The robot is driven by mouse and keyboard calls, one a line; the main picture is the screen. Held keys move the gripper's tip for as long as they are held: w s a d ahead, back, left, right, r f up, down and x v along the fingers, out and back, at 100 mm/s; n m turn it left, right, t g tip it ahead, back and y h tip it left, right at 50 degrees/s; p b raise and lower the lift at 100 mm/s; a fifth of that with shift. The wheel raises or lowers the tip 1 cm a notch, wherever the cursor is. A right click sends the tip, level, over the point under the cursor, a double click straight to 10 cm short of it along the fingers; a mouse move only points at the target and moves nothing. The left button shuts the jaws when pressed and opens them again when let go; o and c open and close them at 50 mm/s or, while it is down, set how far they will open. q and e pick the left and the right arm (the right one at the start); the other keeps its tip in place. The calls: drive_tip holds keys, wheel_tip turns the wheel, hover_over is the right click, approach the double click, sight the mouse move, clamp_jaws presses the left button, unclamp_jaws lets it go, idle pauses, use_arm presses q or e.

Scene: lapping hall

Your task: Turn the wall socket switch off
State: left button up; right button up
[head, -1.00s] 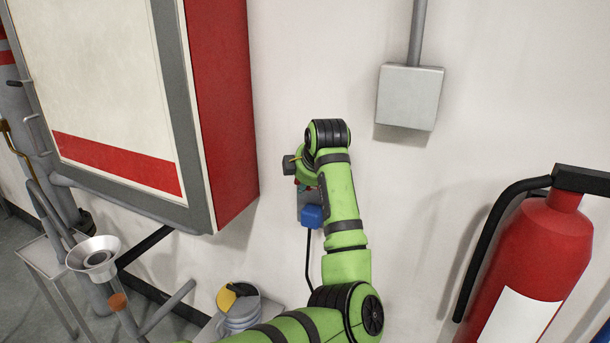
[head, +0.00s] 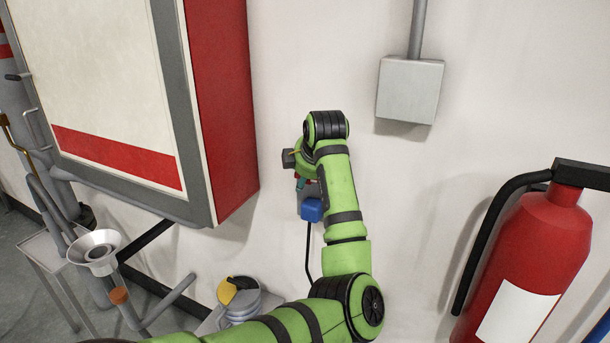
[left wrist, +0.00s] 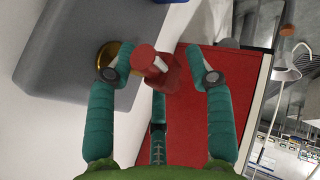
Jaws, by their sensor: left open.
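The wall socket shows in the left wrist view as a grey box (left wrist: 65,45) on the white wall. A red switch lever (left wrist: 158,70) with a white mark stands out near a brass-coloured ring (left wrist: 118,62) on the box. My left gripper (left wrist: 160,76) is open, with its teal fingers on either side of the red lever. I cannot tell whether either finger touches it. In the head view my left gripper (head: 300,184) is at the socket, which my arm mostly hides. A blue plug (head: 311,210) with a black cable shows just below. My right gripper is not in view.
A large cabinet with a red side (head: 222,105) is left of my arm. A grey junction box (head: 410,90) is on the wall at upper right. A fire extinguisher (head: 535,255) stands at right. A funnel (head: 95,251) is at lower left.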

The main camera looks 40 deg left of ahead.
use_arm(q)
drive_tip(key=v, duration=1.1)
drive_tip(key=shift+d+r, duration=0.2)
drive_tip(key=shift+r, duration=0.05)
drive_tip(key=shift+s, duration=0.1)
